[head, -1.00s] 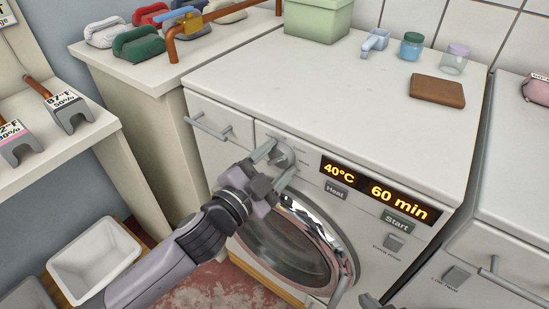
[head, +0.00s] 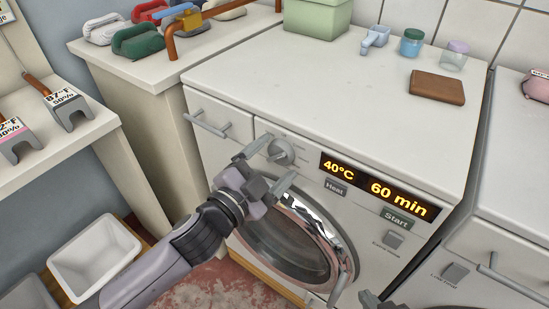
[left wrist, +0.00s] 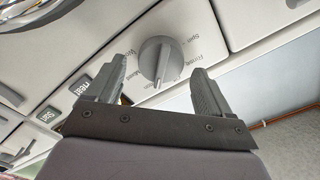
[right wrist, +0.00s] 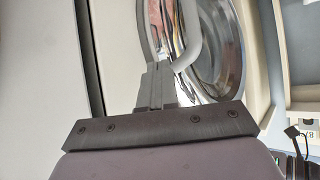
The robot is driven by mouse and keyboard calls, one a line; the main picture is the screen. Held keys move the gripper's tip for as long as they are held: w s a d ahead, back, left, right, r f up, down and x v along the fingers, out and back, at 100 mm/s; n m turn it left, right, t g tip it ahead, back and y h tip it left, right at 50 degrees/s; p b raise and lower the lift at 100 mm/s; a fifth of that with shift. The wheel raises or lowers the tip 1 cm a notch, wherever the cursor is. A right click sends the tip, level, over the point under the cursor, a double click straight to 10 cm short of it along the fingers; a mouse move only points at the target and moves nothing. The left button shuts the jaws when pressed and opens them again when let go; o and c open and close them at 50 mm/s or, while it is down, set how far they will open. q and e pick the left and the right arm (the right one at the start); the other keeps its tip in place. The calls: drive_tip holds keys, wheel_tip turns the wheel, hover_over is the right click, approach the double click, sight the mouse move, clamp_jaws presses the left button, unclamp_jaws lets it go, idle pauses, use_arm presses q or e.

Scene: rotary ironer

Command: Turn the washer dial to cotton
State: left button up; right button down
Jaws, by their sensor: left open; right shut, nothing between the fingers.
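The washer dial (head: 281,152) is a round grey knob with a raised grip bar on the washer's front panel, left of the display. In the left wrist view the dial (left wrist: 154,60) shows between my open fingers, apart from both, with printed labels around it. "Spin" and "Rinse" can be partly read; I cannot make out "cotton". My left gripper (head: 268,167) is open and empty, just in front of the dial. My right gripper (right wrist: 155,88) is shut and empty, near the washer door's handle (right wrist: 188,40); only its tip (head: 371,299) shows at the head view's bottom edge.
The display (head: 375,187) reads 40°C and 60 min, with Heat (head: 336,187) and Start (head: 397,218) buttons below. The round door (head: 290,245) lies below the dial. A drawer handle (head: 208,125) sticks out left of the dial.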

use_arm(q)
drive_tip(key=v, duration=0.6)
use_arm(e)
drive_tip(key=shift+f, duration=0.15)
use_arm(q)
drive_tip(key=shift+a, duration=0.1)
